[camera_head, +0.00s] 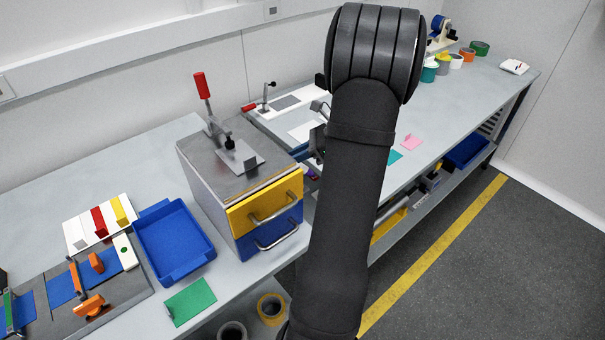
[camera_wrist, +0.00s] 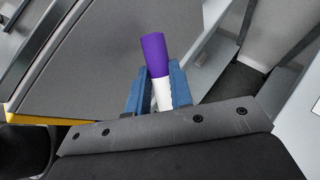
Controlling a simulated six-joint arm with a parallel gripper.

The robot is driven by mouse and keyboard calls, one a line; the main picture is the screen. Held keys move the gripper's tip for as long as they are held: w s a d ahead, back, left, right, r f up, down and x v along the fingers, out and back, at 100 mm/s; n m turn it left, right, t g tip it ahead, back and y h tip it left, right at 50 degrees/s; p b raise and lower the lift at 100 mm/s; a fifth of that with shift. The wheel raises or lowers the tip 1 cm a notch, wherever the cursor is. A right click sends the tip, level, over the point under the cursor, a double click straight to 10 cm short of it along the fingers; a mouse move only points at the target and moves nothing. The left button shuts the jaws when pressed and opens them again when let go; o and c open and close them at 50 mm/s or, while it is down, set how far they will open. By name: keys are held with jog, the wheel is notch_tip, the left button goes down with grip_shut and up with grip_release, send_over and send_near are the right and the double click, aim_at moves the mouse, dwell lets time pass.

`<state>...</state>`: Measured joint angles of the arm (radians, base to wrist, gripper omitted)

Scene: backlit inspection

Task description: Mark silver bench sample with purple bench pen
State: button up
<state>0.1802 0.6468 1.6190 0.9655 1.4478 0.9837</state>
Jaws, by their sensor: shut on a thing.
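The purple bench pen (camera_wrist: 152,54) shows in the wrist view with a purple upper part and a white lower part. My gripper (camera_wrist: 160,72) is shut on it, with a blue finger on each side of the white part. In the head view my arm hides most of the gripper, and a small purple bit (camera_head: 312,174) shows at the arm's left edge. A silver plate (camera_head: 240,157) lies under a red-handled clamp on the drawer unit; I cannot tell surely that it is the silver bench sample.
The drawer unit (camera_head: 216,183) has a yellow drawer over a blue one. A blue tray (camera_head: 174,243), a green sheet (camera_head: 190,300) and an orange-clamped fixture (camera_head: 88,298) are to its left. Another fixture with a red-handled clamp (camera_head: 264,100) stands behind. Tape rolls (camera_head: 480,48) are at the far end.

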jog(key=a+r+m+t+y, duration=0.2)
jog(key=r+t+y, duration=0.1)
jog(key=r, duration=0.4)
jog(key=a+r+m+t+y, duration=0.2)
jog(key=r+m, duration=0.1)
jog(key=r, duration=0.5)
jog(key=s+a+r+n+g+y, duration=0.3)
jog(key=s+a+r, duration=0.3)
jog(key=s+r, duration=0.2)
jog(key=shift+s+r+g+y, duration=0.35)
jog(key=shift+s+g, duration=0.25)
jog(key=shift+s, duration=0.25)
jog(key=shift+f, duration=2.95)
jog(key=shift+f, duration=0.45)
notch_tip(320, 180, up, 7)
